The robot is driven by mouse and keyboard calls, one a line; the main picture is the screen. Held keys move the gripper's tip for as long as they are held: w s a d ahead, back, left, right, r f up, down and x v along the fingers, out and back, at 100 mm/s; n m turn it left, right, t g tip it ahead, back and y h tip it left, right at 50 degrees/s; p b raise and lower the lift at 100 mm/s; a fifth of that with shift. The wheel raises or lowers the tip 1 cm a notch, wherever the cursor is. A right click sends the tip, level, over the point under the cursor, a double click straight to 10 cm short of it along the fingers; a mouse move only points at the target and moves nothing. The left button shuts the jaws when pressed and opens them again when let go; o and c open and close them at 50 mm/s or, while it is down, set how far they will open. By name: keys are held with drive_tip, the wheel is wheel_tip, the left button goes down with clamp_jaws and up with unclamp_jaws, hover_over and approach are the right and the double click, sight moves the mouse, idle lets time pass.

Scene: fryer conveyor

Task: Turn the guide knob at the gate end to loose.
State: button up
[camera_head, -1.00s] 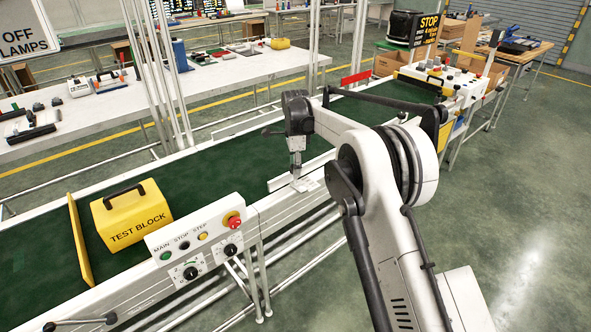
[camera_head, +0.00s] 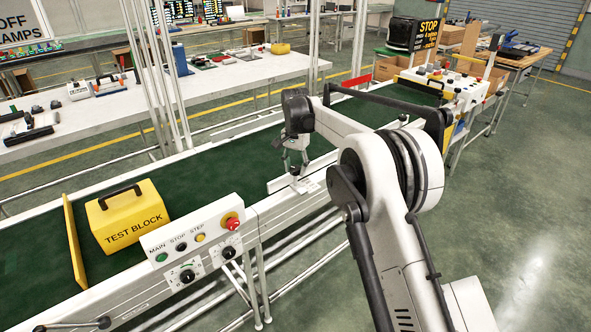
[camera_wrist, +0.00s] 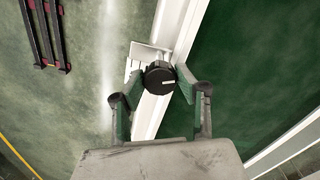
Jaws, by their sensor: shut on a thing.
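The guide knob (camera_wrist: 159,78) is black and round with a short pale mark on its top, seen in the wrist view. It stands on a light bracket (camera_wrist: 146,54) beside the white conveyor edge. My gripper (camera_wrist: 160,82) has one green-padded fingertip on each side of the knob and is shut on it. I cannot read any loose or tight lettering.
A yellow TEST BLOCK (camera_head: 130,220) sits on the belt beside a yellow upright plate (camera_head: 75,240). A control panel (camera_head: 195,232) with a red stop button (camera_head: 231,221) stands on the conveyor's near side. The floor to the right is clear.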

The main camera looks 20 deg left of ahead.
drive_tip(key=shift+n, duration=1.2)
drive_tip(key=o, duration=1.1)
drive_tip(key=shift+o, duration=0.2)
wheel_tip(320, 180, up, 12)
